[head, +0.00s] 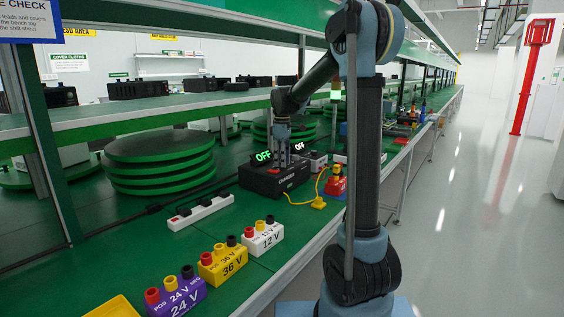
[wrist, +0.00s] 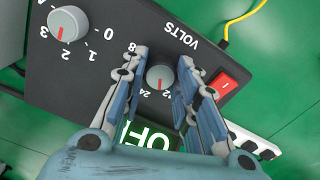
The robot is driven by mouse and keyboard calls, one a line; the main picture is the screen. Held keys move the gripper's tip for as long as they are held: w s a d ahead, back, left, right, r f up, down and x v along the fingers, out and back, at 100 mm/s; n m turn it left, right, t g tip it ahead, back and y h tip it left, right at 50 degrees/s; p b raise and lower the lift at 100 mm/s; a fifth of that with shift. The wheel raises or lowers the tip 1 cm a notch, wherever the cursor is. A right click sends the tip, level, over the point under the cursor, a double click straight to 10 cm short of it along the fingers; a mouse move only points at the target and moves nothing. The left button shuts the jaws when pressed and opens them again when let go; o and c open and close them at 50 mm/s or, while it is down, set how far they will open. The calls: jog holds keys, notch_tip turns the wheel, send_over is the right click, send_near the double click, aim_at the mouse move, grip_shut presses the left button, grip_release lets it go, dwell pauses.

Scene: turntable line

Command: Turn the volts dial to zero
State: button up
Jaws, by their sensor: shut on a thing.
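A black charger box (head: 273,181) stands on the green bench in the head view. In the wrist view its volts dial (wrist: 160,77) is a small grey knob below the upside-down VOLTS label. The dial's red mark points down in the picture, between the labels 24 and 12. The fingers hide parts of the scale. In the head view my gripper (head: 281,163) reaches down onto the box and the dial is hidden.
A larger dial (wrist: 68,24) and a red rocker switch (wrist: 222,84) flank the volts dial. A green OFF display (wrist: 147,137) is partly covered. White, yellow and purple terminal blocks (head: 222,264) and a power strip (head: 199,212) stand in front. Stacked green turntables (head: 158,162) are left.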

jog(key=n, duration=0.7)
jog(key=shift+w, duration=0.15)
jog(key=n, duration=0.3)
jog(key=shift+n, duration=0.4)
jog(key=shift+r+n, duration=0.1)
jog(key=shift+n, duration=1.6)
jog(key=o, duration=1.1)
